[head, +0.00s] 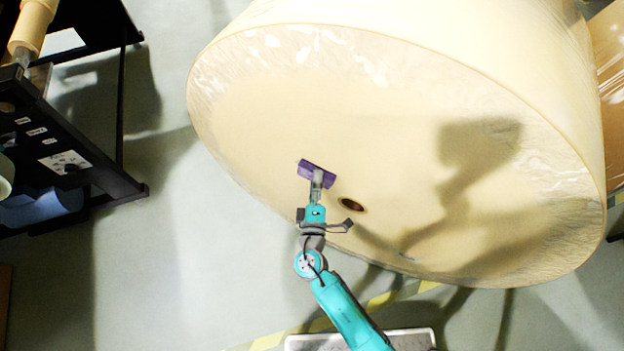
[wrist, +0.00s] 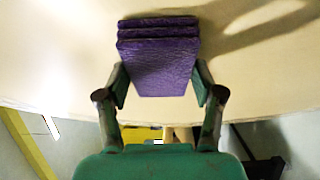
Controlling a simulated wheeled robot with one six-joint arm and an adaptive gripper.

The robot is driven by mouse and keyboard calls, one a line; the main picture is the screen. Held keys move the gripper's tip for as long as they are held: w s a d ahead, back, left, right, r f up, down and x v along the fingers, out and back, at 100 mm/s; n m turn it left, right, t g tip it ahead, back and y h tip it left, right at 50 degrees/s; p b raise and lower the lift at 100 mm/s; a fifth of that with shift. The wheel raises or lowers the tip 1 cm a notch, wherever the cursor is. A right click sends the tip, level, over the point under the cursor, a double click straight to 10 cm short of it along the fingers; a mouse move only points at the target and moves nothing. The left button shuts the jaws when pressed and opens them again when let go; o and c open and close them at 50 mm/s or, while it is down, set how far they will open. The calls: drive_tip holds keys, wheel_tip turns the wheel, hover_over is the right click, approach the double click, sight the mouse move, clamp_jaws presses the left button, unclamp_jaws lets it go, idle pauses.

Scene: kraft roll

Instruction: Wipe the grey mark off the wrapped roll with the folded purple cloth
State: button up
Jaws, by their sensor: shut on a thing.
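The wrapped roll (head: 400,130) is huge and cream, with its round end face turned toward me in the head view. It also fills the upper part of the wrist view (wrist: 60,60). The folded purple cloth (head: 318,172) is in front of the face, up and left of the dark core hole (head: 351,204). My gripper (head: 317,183) is shut on the cloth, which shows as a layered block between the fingers in the wrist view (wrist: 158,65). I cannot tell whether the cloth touches the face.
A dark rack (head: 75,155) with smaller rolls stands at the left. Yellow floor tape (head: 268,342) runs below the big roll. Dark shadows (head: 480,150) fall on the right of the face. Grey floor (head: 190,270) is open at lower left.

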sight(304, 174)
drive_tip(key=shift+w+a+r, duration=0.1)
drive_tip(key=shift+w+a, duration=0.45)
drive_tip(key=shift+a, duration=0.3)
drive_tip(key=shift+w+a, duration=0.5)
drive_tip(key=shift+a, duration=0.3)
drive_tip(key=shift+w+a, duration=0.4)
drive_tip(key=shift+a, duration=0.4)
drive_tip(key=shift+w+a, duration=0.4)
drive_tip(key=shift+a, duration=0.4)
drive_tip(key=s+a, duration=0.2)
drive_tip(key=s, duration=0.3)
drive_tip(key=shift+s+a, duration=0.25)
drive_tip(key=shift+a, duration=0.15)
drive_tip(key=s, duration=0.1)
drive_tip(key=s+a, duration=0.1)
drive_tip(key=shift+s+a, duration=0.2)
drive_tip(key=shift+s, duration=0.1)
